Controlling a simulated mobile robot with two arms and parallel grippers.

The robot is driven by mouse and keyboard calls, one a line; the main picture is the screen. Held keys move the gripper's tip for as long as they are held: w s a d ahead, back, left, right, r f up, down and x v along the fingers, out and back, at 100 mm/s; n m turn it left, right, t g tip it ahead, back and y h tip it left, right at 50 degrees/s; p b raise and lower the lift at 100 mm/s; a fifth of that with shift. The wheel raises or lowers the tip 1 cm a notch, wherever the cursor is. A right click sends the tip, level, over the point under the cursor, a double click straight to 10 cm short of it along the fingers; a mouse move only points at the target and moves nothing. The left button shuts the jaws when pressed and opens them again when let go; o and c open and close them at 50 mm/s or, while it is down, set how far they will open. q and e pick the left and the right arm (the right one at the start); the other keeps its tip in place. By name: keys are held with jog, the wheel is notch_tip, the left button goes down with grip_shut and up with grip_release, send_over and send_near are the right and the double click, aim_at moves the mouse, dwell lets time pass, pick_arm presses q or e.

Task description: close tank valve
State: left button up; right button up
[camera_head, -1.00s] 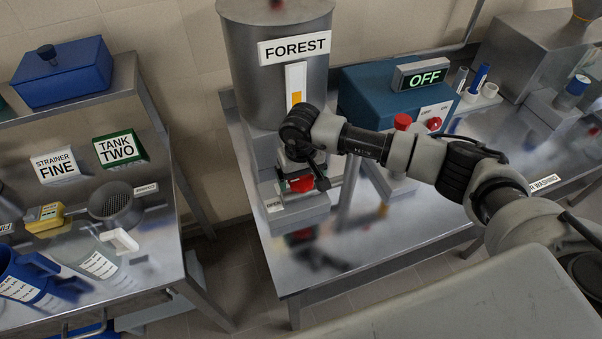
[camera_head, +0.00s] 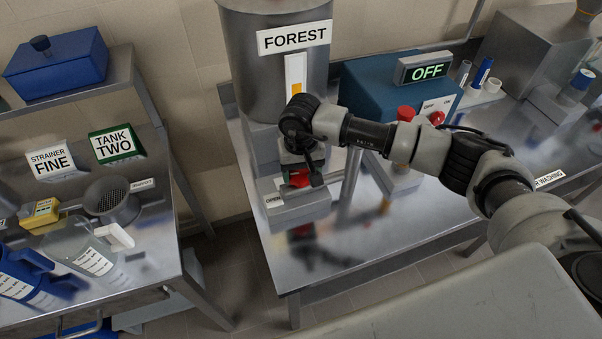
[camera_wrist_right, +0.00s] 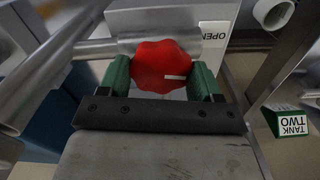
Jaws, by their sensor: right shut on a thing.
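The tank (camera_head: 272,75) labelled FOREST stands on the steel table, with an orange level strip on its front. Its red valve knob (camera_head: 299,179) sits low at the front, above a grey block with an OPEN label. My right gripper (camera_head: 302,174) is at the knob and hides part of it. In the right wrist view the lobed red knob (camera_wrist_right: 162,66) lies between the green fingers of my right gripper (camera_wrist_right: 164,82), which is shut on it. A white mark on the knob points right, a little below the OPEN label. My left gripper is not in view.
A blue-green box with a display (camera_head: 425,69) reading OFF and red buttons stands right of the tank. A left shelf table holds a blue box (camera_head: 56,66), a TANK TWO sign (camera_head: 116,145) and a strainer (camera_head: 111,201). A floor gap separates the tables.

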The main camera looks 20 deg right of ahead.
aim_at(301, 172)
jog(key=m+b, duration=0.9)
jog(key=shift+f+b, duration=0.2)
jog(key=shift+b, duration=0.2)
jog(key=m+b, duration=0.3)
jog(key=m, duration=0.1)
jog(key=shift+r, duration=0.1)
jog(key=shift+r+m+b, duration=0.1)
jog(key=shift+m+b, duration=0.9)
jog(key=shift+m, duration=0.5)
jog(key=shift+r, duration=0.1)
jog(key=o, duration=0.9)
notch_tip(301, 172, up, 11)
jog(key=shift+f+b, duration=0.15)
jog(key=shift+b, duration=0.6)
